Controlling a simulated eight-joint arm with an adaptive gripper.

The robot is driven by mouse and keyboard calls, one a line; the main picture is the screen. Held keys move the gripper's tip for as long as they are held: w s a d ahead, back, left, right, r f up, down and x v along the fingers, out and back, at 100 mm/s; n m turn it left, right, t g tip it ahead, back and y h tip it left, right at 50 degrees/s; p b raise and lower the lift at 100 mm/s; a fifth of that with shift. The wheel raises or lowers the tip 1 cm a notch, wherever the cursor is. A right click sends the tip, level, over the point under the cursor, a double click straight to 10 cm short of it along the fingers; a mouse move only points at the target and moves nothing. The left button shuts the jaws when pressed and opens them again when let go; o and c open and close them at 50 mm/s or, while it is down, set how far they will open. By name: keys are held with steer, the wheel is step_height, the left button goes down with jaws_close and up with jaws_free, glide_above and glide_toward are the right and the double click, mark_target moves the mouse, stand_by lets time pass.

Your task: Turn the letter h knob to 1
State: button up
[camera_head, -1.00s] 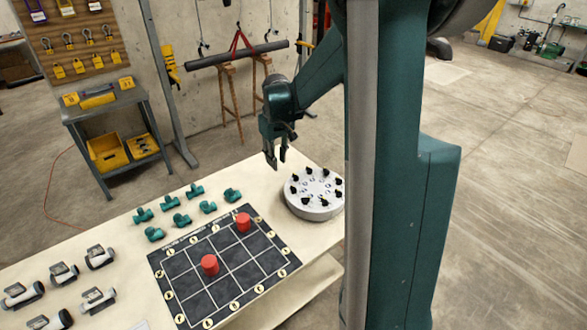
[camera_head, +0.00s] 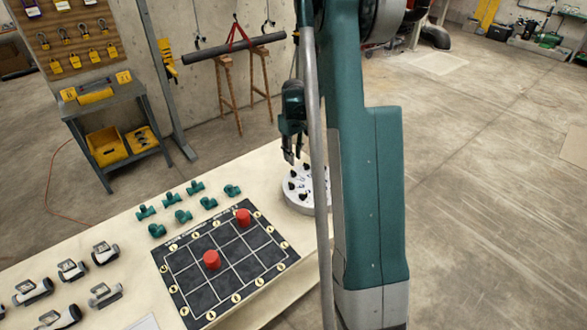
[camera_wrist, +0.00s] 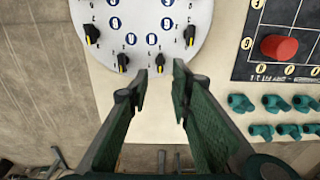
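The knobs sit on a round white disc (camera_head: 297,206) at the table's far right end, partly hidden by my arm. In the wrist view the disc (camera_wrist: 103,52) shows black knobs with yellow pointers near its rim: one at left (camera_wrist: 91,34), one at lower left (camera_wrist: 122,62), one at the bottom (camera_wrist: 160,62) and one at right (camera_wrist: 189,34). In the head view my gripper (camera_head: 292,157) is above the disc.
A black grid board (camera_head: 190,290) with two red cylinders (camera_head: 243,217) (camera_head: 211,259) lies beside the disc. Several green pipe fittings (camera_head: 183,216) and grey-white fittings (camera_head: 72,270) stand on the table.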

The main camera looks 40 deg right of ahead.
mark_target(294, 171)
stand_by(0.3)
steer(key=shift+f, duration=3.9)
jaws_close()
